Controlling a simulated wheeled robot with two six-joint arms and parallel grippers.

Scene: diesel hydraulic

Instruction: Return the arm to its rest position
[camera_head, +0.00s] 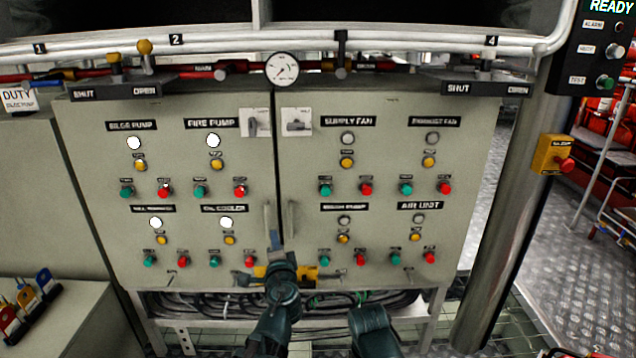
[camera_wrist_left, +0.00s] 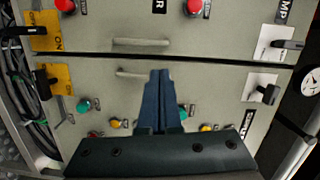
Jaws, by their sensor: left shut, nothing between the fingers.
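My left gripper (camera_head: 275,240) reaches up from the bottom of the head view, in front of the grey control cabinet (camera_head: 180,110). It points at the seam between the two doors, just below the vertical door handles (camera_head: 267,218). In the left wrist view the dark blue fingers (camera_wrist_left: 159,78) are together and empty. Their tips are close to one handle (camera_wrist_left: 142,73) in that picture; I cannot tell whether they touch it. A dark link of my own arm shows at the bottom centre of the head view. My right gripper is not in view.
Yellow-plated rotary switches (camera_head: 300,274) sit low on the doors near my gripper. Loose cables (camera_head: 330,303) run below the cabinet. A pressure gauge (camera_head: 281,69) and pipes cross above. A steel post (camera_head: 513,200) stands at right, with a yellow box and red button (camera_head: 553,155).

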